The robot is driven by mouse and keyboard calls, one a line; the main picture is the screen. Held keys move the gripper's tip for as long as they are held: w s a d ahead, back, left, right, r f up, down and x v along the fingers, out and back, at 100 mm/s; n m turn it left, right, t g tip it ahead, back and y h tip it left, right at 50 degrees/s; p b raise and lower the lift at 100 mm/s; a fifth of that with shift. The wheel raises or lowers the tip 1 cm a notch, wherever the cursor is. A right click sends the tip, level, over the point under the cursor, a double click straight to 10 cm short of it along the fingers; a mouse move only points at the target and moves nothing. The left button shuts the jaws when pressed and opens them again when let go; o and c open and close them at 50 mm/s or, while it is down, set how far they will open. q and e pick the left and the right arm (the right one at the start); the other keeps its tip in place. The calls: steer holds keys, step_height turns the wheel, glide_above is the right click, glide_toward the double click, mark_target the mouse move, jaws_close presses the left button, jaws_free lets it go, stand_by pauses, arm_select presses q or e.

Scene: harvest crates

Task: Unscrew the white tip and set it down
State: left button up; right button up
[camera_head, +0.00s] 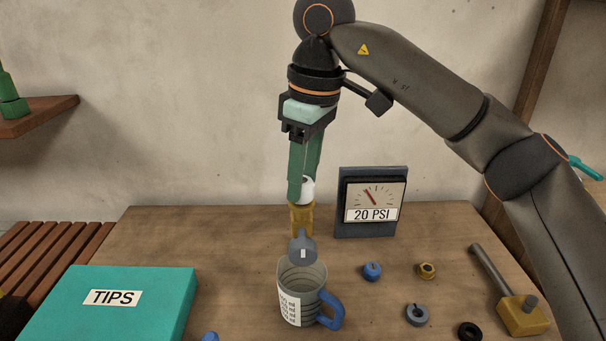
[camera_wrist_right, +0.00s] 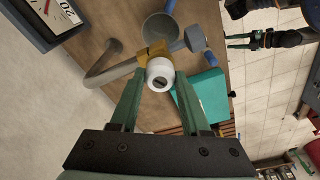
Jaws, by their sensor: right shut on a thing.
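The white tip (camera_head: 308,189) sits at the top of the brass fitting (camera_head: 301,218) on the bench. My right gripper (camera_head: 302,190) comes down from above, shut on the tip. The wrist view shows the round face of the white tip (camera_wrist_right: 160,73), with a dark slot, between the green fingers, against the brass body (camera_wrist_right: 154,52). I cannot tell how far it is screwed in. A grey spout (camera_head: 302,247) points forward above a measuring jug (camera_head: 291,293). My left gripper (camera_wrist_right: 240,41) shows small at the wrist view's upper right, its fingers apart and seemingly empty.
A teal box marked TIPS (camera_head: 112,310) lies front left. A gauge reading 20 PSI (camera_head: 372,203) stands behind right. A blue tip (camera_head: 372,271), brass nut (camera_head: 427,270), grey ring (camera_head: 417,314), black ring (camera_head: 470,331) and mallet (camera_head: 521,315) lie right. Bench left of the fitting is clear.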

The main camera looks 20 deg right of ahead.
steer(key=o, duration=0.8)
steer(key=shift+c, duration=0.2)
steer(key=m, duration=0.5)
steer(key=shift+a+h, duration=0.1)
steer(key=shift+h, duration=0.2)
steer(key=m, duration=0.7)
steer(key=shift+h, duration=0.4)
steer(key=shift+c, duration=0.2)
